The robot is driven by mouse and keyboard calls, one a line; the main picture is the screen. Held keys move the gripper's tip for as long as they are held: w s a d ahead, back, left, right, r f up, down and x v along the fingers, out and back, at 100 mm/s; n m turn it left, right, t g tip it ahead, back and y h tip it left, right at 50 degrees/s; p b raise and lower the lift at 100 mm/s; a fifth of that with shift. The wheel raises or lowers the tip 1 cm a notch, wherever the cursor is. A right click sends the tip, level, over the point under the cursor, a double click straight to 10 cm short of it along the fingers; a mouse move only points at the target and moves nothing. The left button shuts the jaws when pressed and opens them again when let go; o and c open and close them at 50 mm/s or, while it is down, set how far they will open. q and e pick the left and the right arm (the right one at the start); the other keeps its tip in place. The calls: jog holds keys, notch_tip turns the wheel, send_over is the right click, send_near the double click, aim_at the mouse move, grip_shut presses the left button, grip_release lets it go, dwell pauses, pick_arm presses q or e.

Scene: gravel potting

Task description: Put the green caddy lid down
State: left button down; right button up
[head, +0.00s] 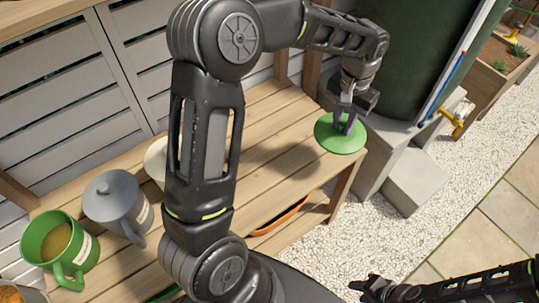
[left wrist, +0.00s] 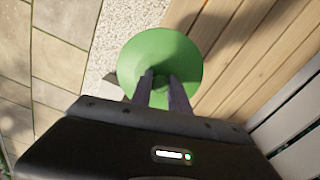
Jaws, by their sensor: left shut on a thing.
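The green caddy lid (head: 332,138) is a flat round disc at the right end of the wooden bench. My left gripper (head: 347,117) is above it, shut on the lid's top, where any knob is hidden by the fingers. In the left wrist view the lid (left wrist: 160,50) spans the bench edge, with gravel beyond it, and the two fingers (left wrist: 161,85) meet its middle. I cannot tell whether the lid touches the boards. The green caddy (head: 33,236) stands lidless at the left, with yellow-brown contents. My right gripper (head: 368,287) is low at the right, its jaws unclear.
A grey lidded caddy (head: 112,204) stands beside the green one, and a pale one (head: 154,160) is partly behind my left arm. The bench boards (head: 265,125) left of the lid are clear. A dark green barrel (head: 420,50) on concrete blocks stands close right.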

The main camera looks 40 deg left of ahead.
pick_arm(q)
jog(key=s+a+f+m, duration=0.2)
jog(key=s+a+m, duration=0.3)
jog(key=a+m, duration=0.3)
jog(key=s+a+f+m+p, duration=0.1)
jog(key=s+a+m, duration=0.4)
jog(key=m, duration=1.2)
jog(key=a+f, duration=0.1)
jog(key=a, duration=0.2)
jog(key=shift+f, duration=0.3)
jog(key=shift+f+b, duration=0.35)
jog(key=shift+f, duration=2.8)
jog(key=shift+w+f, duration=0.1)
jog(key=shift+f, duration=1.75)
jog(key=shift+f, duration=0.1)
